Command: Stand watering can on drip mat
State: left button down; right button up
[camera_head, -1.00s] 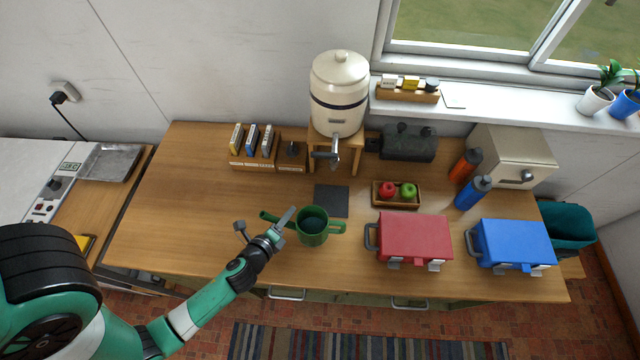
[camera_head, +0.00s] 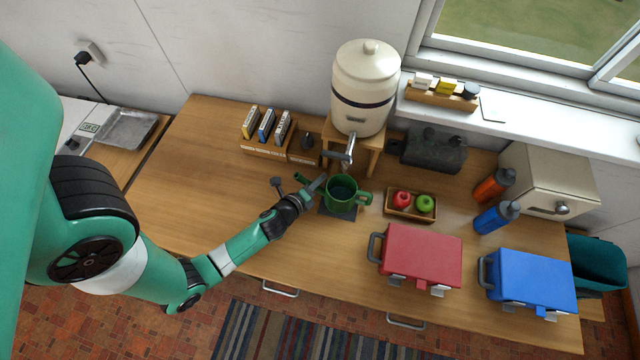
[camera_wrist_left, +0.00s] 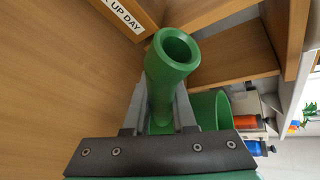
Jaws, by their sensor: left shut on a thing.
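The green watering can (camera_head: 343,193) is upright at the dark drip mat (camera_head: 338,214), which shows in front of and beside its base. The can covers most of the mat, and I cannot tell whether its base touches it. My left gripper (camera_head: 318,187) is shut on the can at its left, spout side. In the left wrist view the green spout (camera_wrist_left: 172,62) stands between the fingers, with part of the can's body (camera_wrist_left: 210,108) behind. The can's handle points right in the head view. My right gripper is not in view.
The cream water dispenser (camera_head: 364,88) stands on a wooden stand just behind the can, its tap close above. A tray with apples (camera_head: 411,205) is to the right, a red case (camera_head: 420,256) front right. The table's left part is clear.

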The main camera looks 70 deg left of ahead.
pick_arm(q)
jog(key=shift+r, duration=0.2)
jog(key=shift+f, duration=0.2)
jog(key=c, duration=0.7)
grip_release()
jog(key=shift+c, duration=0.2)
jog(key=shift+r+p, duration=0.3)
jog(key=shift+r, duration=0.05)
jog(key=v, duration=0.3)
jog(key=b+v, duration=0.1)
jog(key=v, duration=0.6)
jog(key=shift+s+d+f, duration=0.2)
jog(key=shift+s+d+r, duration=0.35)
jog(key=shift+s+r, duration=0.1)
jog(key=shift+s, duration=0.05)
